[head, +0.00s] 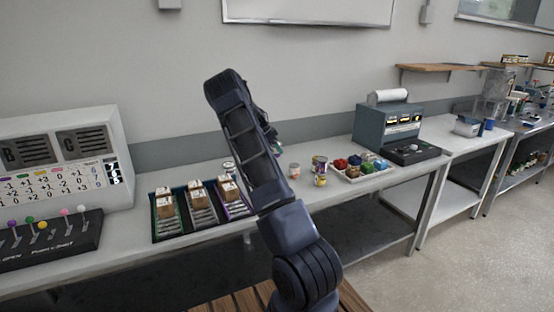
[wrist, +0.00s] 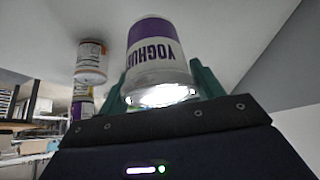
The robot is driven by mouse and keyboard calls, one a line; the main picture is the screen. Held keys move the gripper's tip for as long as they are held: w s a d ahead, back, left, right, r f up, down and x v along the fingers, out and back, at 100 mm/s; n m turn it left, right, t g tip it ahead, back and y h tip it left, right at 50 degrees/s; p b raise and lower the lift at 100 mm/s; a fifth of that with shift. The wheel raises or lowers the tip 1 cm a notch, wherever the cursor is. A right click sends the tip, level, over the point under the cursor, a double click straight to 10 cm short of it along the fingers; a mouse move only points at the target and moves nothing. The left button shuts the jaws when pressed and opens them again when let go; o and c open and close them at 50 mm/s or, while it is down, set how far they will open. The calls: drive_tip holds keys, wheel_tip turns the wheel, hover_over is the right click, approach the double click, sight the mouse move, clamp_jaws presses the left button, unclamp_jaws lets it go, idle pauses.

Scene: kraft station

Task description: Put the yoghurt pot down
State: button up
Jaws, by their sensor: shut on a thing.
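The yoghurt pot (wrist: 155,50) is white with a purple band and purple lettering, and it shows upside down in the wrist view. My gripper (wrist: 163,84) is shut on it, with a green finger on each side. The pale worktop (wrist: 105,18) lies close behind the pot in the wrist view. I cannot tell whether the pot touches it. In the head view my arm hides most of the gripper and the pot.
In the wrist view, a labelled tin (wrist: 91,62) is left of the pot. In the head view, several small tins (head: 294,170) stand right of my arm, near a tray of coloured items (head: 362,167).

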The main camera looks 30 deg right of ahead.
drive_tip(key=shift+f, duration=3.15)
drive_tip(key=shift+f, duration=0.15)
drive_tip(key=o, duration=1.1)
